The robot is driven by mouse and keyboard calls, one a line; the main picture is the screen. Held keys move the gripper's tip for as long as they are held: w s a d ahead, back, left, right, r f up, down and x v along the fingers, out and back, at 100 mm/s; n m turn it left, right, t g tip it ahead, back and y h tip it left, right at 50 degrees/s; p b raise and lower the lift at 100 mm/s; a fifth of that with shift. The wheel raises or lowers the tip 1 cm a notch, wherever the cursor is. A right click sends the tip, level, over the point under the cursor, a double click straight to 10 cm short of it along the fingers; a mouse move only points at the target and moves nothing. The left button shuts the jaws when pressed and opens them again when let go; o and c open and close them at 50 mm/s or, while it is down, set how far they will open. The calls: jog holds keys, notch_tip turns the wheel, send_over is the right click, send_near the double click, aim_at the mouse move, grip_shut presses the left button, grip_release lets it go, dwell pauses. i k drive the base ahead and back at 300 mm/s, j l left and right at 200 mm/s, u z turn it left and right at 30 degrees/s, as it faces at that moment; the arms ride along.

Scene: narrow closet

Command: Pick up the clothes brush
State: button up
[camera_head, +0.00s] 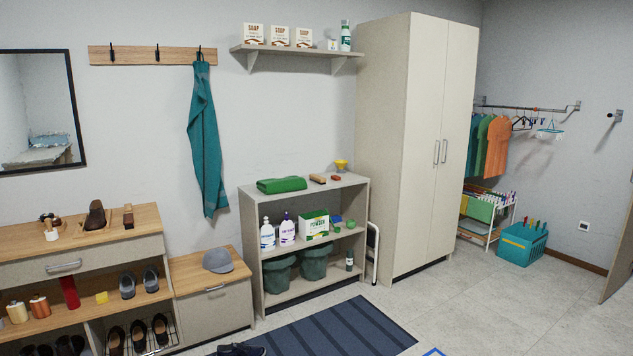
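Several small brush-like things show, and I cannot tell for sure which is the clothes brush. A small wooden block with a dark side (318,179) lies on top of the grey open shelf unit, right of a folded green towel (281,185). A smaller reddish-brown block (336,178) lies just right of it. A brown upright brush-like piece (128,216) stands on the wooden top of the shoe cabinet at the left. A light-handled brush (51,230) is farther left on that top. My gripper is not in view.
The grey shelf unit (254,235) stands between a low drawer bench with a grey cap (218,260) and a tall closed wardrobe (410,150). A yellow funnel-like item (341,165) is behind the blocks. A dark striped rug (335,332) and dark shoes lie in front.

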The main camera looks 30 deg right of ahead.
aim_at(315, 178)
jog(key=i+l+z, duration=0.8)
jog(key=i, duration=0.5)
jog(key=i+z, duration=0.4)
jog(key=i, duration=0.5)
jog(key=i+u, duration=0.1)
jog(key=i, duration=0.8)
jog(key=i+l+u, duration=0.1)
jog(key=i, duration=0.8)
jog(key=i+l+u, duration=0.2)
jog(key=i+u, duration=0.15)
jog(key=i, duration=0.2)
jog(key=i+l+u, duration=0.35)
jog(key=i, duration=0.15)
jog(key=i+l+u, duration=0.35)
jog(key=i+l, duration=0.05)
jog(key=i, duration=0.05)
